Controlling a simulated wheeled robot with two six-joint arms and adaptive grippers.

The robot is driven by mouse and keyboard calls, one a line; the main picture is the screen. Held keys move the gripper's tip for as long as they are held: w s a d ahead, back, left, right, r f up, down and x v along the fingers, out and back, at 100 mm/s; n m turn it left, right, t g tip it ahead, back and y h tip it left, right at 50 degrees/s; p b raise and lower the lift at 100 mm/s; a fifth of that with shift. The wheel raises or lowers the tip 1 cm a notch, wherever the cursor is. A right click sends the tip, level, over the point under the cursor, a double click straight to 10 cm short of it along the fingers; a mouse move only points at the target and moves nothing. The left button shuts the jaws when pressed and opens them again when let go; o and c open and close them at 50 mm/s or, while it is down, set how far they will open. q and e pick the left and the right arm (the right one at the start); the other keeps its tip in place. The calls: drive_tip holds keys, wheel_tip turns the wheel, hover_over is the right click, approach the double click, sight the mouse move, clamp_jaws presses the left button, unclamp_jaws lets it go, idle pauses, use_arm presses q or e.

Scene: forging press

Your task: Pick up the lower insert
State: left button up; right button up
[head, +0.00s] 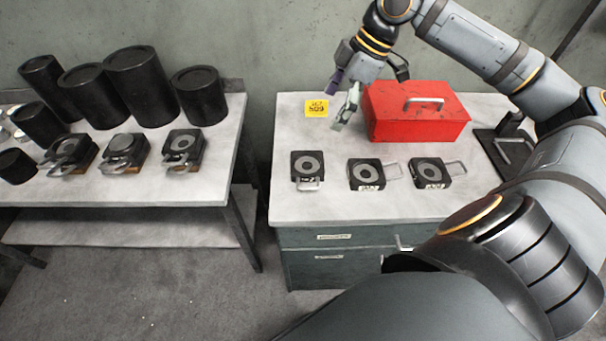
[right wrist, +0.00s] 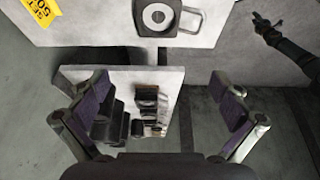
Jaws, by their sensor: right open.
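Three flat black blocks, each with a grey ring and a wire handle, lie in a row on the cabinet top: left block (head: 307,167), middle block (head: 366,174) and right block (head: 431,173). I cannot tell which one is the lower insert. One block (right wrist: 158,17) shows at the top of the right wrist view. My right gripper (head: 339,106) is open and empty, behind the row and just left of the red toolbox. Its two spread fingers also show in the right wrist view (right wrist: 162,100).
The red toolbox (head: 418,112) and a yellow card (head: 316,108) are on the cabinet top (head: 300,215). A black stand (head: 508,145) is at the right. The left table (head: 200,191) bears several black cylinders and similar blocks. The front of the cabinet top is clear.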

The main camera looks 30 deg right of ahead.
wheel_tip(320, 180, down, 7)
drive_tip(key=w+b, duration=0.1)
drive_tip(key=b, duration=0.3)
approach(305, 165)
drive_tip(key=shift+x, duration=3.65)
drive_tip(key=shift+s, duration=0.2)
drive_tip(key=c, duration=1.5)
use_arm(q)
wheel_tip(305, 165, down, 6)
drive_tip(key=w, duration=0.2)
drive_tip(key=shift+r, duration=0.15)
use_arm(e)
drive_tip(key=shift+w, duration=0.1)
drive_tip(key=shift+c, duration=0.8)
drive_tip(key=shift+r, duration=0.15)
